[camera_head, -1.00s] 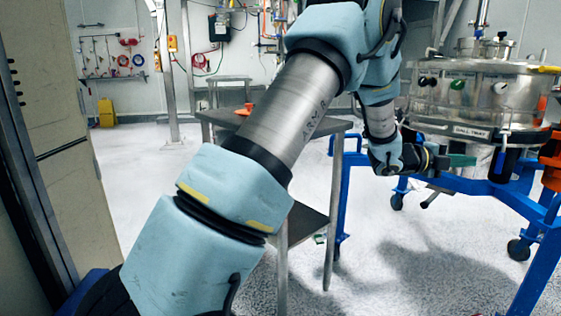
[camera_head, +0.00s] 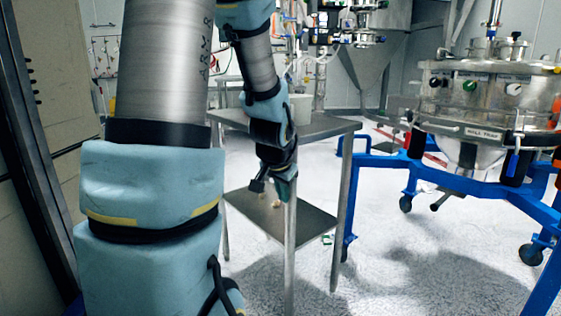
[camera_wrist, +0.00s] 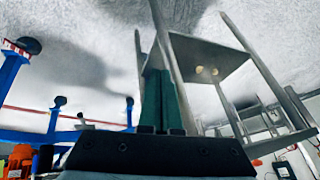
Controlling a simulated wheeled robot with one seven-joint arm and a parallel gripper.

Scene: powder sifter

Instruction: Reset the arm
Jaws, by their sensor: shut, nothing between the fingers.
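My arm rises on the left of the head view and bends down in front of the steel table (camera_head: 330,127). My gripper (camera_head: 284,190) hangs pointing down near the table's front leg, with nothing in it. In the wrist view my gripper's green fingers (camera_wrist: 162,100) lie side by side, shut. I cannot tell how close the fingers are to the table leg.
The powder sifter (camera_head: 490,105), a steel vessel on a blue wheeled frame (camera_head: 400,160), stands at the right. The table's lower shelf (camera_head: 310,222) carries small pale items. Open floor lies between table and frame. A tall beige cabinet (camera_head: 50,120) stands at left.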

